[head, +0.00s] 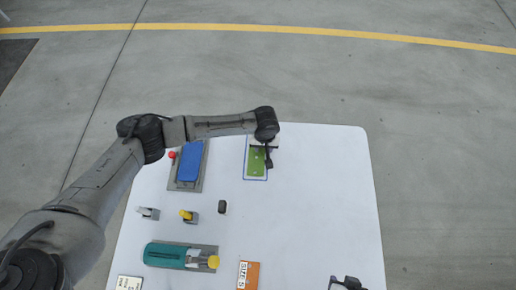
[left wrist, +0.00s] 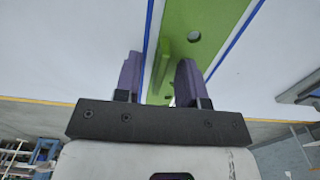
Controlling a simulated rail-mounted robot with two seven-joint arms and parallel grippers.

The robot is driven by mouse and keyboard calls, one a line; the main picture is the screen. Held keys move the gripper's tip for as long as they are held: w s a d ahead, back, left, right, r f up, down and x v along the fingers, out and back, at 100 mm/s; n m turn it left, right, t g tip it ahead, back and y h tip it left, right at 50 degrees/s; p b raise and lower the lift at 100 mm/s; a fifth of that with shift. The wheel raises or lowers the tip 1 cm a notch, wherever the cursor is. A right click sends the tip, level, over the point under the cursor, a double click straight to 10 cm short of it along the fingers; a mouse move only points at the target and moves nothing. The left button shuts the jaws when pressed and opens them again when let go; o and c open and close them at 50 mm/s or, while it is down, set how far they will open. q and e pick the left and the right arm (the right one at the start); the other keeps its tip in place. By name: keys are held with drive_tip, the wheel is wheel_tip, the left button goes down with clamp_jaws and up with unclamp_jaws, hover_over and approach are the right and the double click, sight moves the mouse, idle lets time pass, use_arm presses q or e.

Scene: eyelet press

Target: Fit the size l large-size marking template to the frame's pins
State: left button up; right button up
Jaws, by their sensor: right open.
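A green plate with holes, which looks like the marking template (head: 256,163), lies in a blue-outlined rectangle on the white table. It also shows in the left wrist view (left wrist: 205,20), where a raised green rib stands up from it. My left gripper (head: 266,157) is over the plate. In the left wrist view its two purple fingers (left wrist: 158,80) are apart, one on each side of the rib, with visible gaps. My right gripper (head: 347,284) is open and empty at the bottom edge of the head view. I cannot make out the frame's pins or any size mark on the plate.
A blue pad on a grey base (head: 189,165) with a red knob stands left of the plate. Small grey and yellow fixtures (head: 189,216), a dark block (head: 222,207), a teal device (head: 170,255) and an orange "SIZE S" card (head: 249,276) are nearer. The table's right side is clear.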

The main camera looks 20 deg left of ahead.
use_arm(q)
clamp_jaws()
drive_tip(key=shift+r, duration=0.15)
idle(0.4)
